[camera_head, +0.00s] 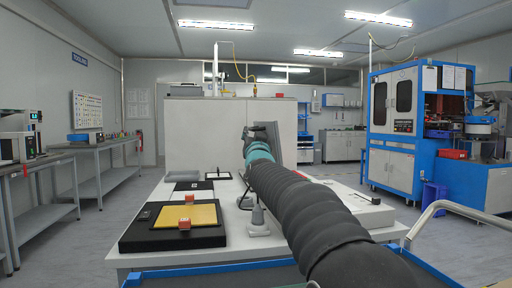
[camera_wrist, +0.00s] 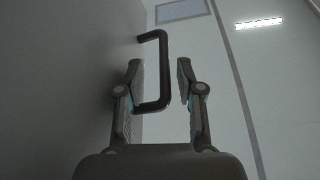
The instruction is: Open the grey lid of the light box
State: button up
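The light box's grey lid (camera_head: 270,138) appears in the head view as a steep grey panel behind the end of my arm. In the wrist view a grey surface, apparently the lid (camera_wrist: 60,80), fills the left side. A dark U-shaped handle (camera_wrist: 163,70) stands out from it. My gripper (camera_wrist: 158,72) is open, with one finger on each side of the handle's bar. Gaps show between the bar and the fingertips. In the head view my arm largely hides my gripper, and the light box below the lid cannot be made out clearly.
A large white cabinet (camera_head: 190,130) stands beyond, and a blue machine (camera_head: 395,150) at right.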

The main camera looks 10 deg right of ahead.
jog(key=v, duration=0.9)
jog(key=shift+s, duration=0.2)
jog(key=shift+f, duration=0.1)
